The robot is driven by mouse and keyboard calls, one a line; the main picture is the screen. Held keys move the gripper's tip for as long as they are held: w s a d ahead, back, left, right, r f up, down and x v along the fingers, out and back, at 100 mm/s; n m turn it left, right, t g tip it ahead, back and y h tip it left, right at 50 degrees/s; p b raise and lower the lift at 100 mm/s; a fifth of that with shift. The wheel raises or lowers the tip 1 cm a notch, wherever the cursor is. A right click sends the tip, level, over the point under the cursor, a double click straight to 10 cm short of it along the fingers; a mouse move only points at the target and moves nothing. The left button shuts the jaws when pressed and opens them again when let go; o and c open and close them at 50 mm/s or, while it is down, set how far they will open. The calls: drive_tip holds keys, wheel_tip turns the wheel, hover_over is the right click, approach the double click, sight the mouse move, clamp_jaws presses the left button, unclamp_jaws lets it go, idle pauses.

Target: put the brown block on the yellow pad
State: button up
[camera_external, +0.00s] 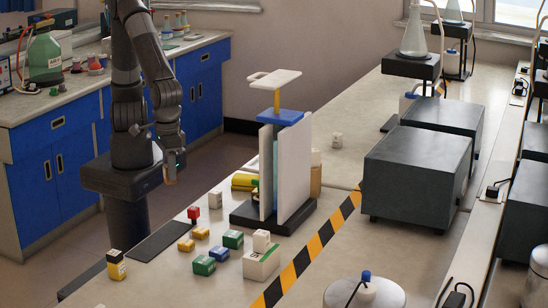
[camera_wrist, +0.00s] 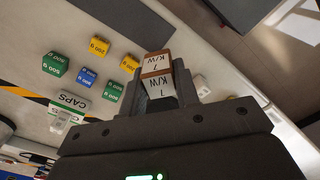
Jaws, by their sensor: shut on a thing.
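My gripper (camera_external: 170,178) hangs at the left side of the bench, above bench height. In the wrist view, my gripper (camera_wrist: 172,88) is shut on a brown-and-white block (camera_wrist: 156,64) marked "1 K/W". The block also shows as a small brown patch (camera_external: 170,172) at the fingertips in the external view. A yellow item (camera_external: 243,182) lies on the bench left of the upright white panels; I cannot tell if it is the yellow pad. Small yellow blocks (camera_external: 186,244) lie nearer the front.
Green and blue blocks (camera_external: 233,239) and a white CAPS box (camera_external: 262,263) stand on the bench, with a red-topped item (camera_external: 193,214) nearby. The panel stand (camera_external: 285,165) rises behind them. A dark flat mat (camera_external: 155,240) lies clear at the left edge.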

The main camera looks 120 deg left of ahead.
drive_tip(key=w+a+r+n, duration=0.1)
drive_tip(key=w+a+n, duration=0.1)
drive_tip(key=a+n, duration=0.75)
drive_tip(key=n, duration=0.3)
hover_over(247, 177)
wheel_tip(247, 177, down, 6)
drive_tip(key=shift+s+a+f, duration=0.1)
drive_tip(key=shift+s+f, duration=0.05)
drive_tip(key=shift+f, duration=2.05)
drive_tip(key=shift+f, duration=0.15)
drive_tip(key=o, duration=1)
drive_tip(key=shift+c, duration=0.2)
